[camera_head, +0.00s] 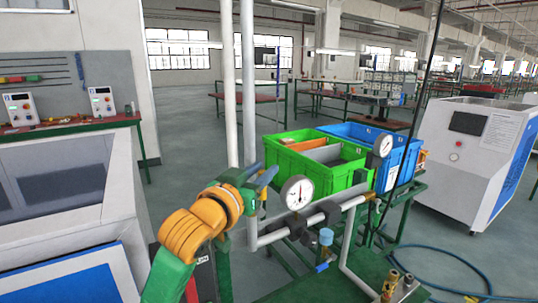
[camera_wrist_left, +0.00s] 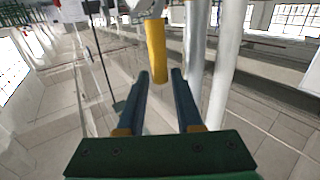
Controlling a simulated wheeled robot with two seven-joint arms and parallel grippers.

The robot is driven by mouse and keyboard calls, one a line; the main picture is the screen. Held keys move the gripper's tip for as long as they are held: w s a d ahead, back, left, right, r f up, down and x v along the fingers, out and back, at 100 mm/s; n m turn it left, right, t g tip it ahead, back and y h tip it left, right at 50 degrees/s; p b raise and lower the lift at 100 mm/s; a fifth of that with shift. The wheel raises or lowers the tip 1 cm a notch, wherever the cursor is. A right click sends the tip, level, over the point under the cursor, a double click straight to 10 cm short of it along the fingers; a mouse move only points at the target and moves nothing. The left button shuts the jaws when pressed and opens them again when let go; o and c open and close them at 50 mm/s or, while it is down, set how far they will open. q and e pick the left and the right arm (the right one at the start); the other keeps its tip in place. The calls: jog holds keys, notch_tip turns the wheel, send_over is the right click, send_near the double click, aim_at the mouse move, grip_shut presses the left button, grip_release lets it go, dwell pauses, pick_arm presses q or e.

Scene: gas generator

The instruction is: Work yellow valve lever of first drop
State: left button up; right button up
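The yellow valve lever (camera_wrist_left: 156,50) shows in the left wrist view as an upright yellow bar below a pale pipe part. Its lower end lines up with the gap between the fingertips of my left gripper (camera_wrist_left: 160,76). The two dark blue fingers are apart, with a visible gap to the right of the lever; I cannot tell whether the lever is between the tips or just beyond them. In the head view my left gripper (camera_head: 266,178) is beside the pipework, left of a round gauge (camera_head: 297,192). It largely hides the lever there. My right gripper is not in view.
White vertical pipes (camera_head: 248,100) rise close behind my left gripper. A second gauge (camera_head: 383,146), a green crate (camera_head: 306,178) and a blue crate (camera_head: 398,160) are to the right. Brass fittings (camera_head: 390,284) stand at the lower right. A blue hose (camera_head: 450,254) lies on the floor.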

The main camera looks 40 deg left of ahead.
pick_arm(q)
jog(key=w, duration=0.3)
jog(key=shift+w+a+f, duration=0.35)
jog(key=shift+f, duration=0.05)
jog(key=shift+s+r, duration=0.1)
jog(key=shift+s, duration=0.05)
grip_shut()
dwell(0.8)
